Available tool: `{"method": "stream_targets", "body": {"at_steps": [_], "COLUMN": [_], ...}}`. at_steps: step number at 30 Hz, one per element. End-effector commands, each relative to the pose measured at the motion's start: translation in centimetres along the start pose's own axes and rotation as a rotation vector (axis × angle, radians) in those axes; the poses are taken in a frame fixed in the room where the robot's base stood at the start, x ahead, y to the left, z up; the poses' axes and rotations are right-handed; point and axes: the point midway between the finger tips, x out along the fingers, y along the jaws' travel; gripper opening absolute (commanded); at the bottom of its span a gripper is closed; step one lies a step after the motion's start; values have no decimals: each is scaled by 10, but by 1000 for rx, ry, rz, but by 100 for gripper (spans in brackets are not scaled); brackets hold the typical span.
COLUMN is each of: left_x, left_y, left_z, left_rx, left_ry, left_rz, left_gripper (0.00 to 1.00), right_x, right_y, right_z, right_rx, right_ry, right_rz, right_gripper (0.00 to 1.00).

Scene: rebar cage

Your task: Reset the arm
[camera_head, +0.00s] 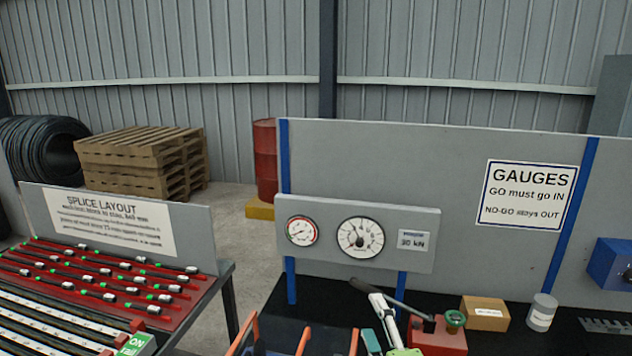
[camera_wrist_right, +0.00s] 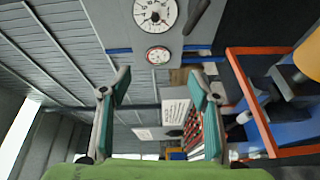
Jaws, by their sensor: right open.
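My right gripper (camera_head: 377,314) shows at the bottom of the head view, right of centre, with a green body and teal finger pads. In the right wrist view my right gripper (camera_wrist_right: 160,85) has its two fingers spread wide apart, with nothing between the pads. It is open and empty, in front of the gauge panel (camera_head: 430,248). My left gripper is not in view.
A black lever (camera_head: 400,305) on a red block (camera_head: 438,338) stands close to the right gripper. A cardboard box (camera_head: 484,312) and a grey can (camera_head: 541,312) are further right. Orange-edged frames (camera_head: 304,341) are at the bottom. A red rack (camera_head: 190,310) holds bars at left.

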Motion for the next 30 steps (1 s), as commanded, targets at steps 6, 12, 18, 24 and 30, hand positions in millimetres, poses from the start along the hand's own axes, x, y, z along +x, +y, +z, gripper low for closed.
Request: {"method": "stream_targets", "body": {"at_steps": [6, 12, 18, 24, 30], "left_x": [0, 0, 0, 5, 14], "left_y": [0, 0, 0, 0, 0], "left_z": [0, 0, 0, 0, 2], "left_rx": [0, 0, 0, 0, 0], "left_ry": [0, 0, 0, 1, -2], "left_rz": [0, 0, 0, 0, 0], "left_gripper": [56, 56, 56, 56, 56], "right_x": [-102, -203, -282, -330, -319], "right_y": [-120, -186, -217, -245, -301], "right_z": [61, 72, 66, 60, 67], "right_rx": [599, 940, 1132, 1229, 1218], "right_ry": [-363, -658, -885, -1039, -1048], "right_rz": [-390, -632, -785, -880, -895], "right_gripper": [56, 56, 56, 56, 56]}}
